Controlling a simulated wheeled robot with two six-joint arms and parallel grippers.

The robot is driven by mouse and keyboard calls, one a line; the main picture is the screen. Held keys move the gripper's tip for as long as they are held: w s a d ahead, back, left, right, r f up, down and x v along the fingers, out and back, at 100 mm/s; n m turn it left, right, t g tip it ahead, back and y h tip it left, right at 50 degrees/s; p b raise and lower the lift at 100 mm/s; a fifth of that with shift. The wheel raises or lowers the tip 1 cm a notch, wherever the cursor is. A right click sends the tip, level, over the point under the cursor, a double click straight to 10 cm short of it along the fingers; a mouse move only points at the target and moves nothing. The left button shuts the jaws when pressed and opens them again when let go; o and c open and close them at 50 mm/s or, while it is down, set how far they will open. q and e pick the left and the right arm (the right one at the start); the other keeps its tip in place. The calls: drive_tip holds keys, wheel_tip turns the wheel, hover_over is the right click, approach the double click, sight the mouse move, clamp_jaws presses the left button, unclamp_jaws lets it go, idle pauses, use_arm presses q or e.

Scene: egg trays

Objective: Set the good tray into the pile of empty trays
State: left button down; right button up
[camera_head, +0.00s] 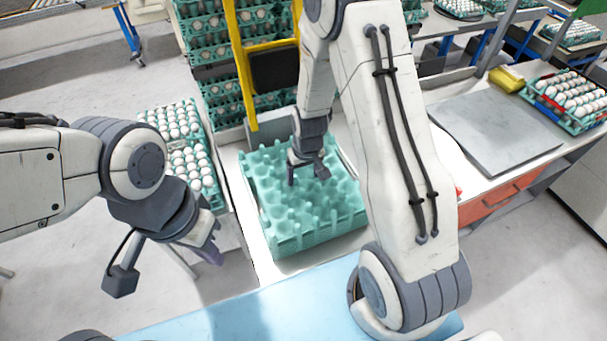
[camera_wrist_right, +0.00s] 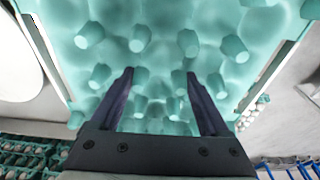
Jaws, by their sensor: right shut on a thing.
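Empty turquoise egg trays (camera_head: 318,238) form a low pile on the white table, with their raised posts facing up. My right gripper (camera_head: 307,177) is over the upper middle of the pile, its fingers down among the posts of the top tray. In the right wrist view the gripper (camera_wrist_right: 160,85) has its dark fingers on the top tray (camera_wrist_right: 215,55), with posts between and around them. I cannot tell whether this tray touches the ones below. My left gripper (camera_head: 212,250) hangs left of the pile, away from it; its jaw opening is unclear.
Trays full of white eggs (camera_head: 185,160) stand left of the pile. Tall egg stacks (camera_head: 215,55) stand behind, by a yellow frame (camera_head: 240,70). At right are a grey plate (camera_head: 495,130), an egg tray (camera_head: 570,98) and a yellow item (camera_head: 507,79). A blue surface (camera_head: 240,312) is in front.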

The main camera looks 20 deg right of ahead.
drive_tip(key=shift+f, duration=0.45)
drive_tip(key=shift+c, duration=0.8)
drive_tip(key=o, duration=1.5)
drive_tip(key=shift+o, duration=0.2)
drive_tip(key=shift+r, duration=0.1)
drive_tip(key=shift+r, duration=0.3)
drive_tip(key=shift+r+p, duration=0.5)
drive_tip(key=shift+p, duration=0.2)
wheel_tip(320, 180, up, 11)
drive_tip(key=s+b, duration=0.2)
drive_tip(key=s+a+r+n, duration=0.3)
drive_tip(key=s+a+r, duration=0.2)
drive_tip(key=s+a, duration=0.5)
drive_tip(key=s+a+r+n+g+y, duration=0.1)
drive_tip(key=s+a+r+n, duration=0.1)
drive_tip(key=s, duration=0.9)
drive_tip(key=shift+s+a+r+n+g, duration=0.4)
drive_tip(key=shift+a+n, duration=0.5)
drive_tip(key=shift+a, duration=0.15)
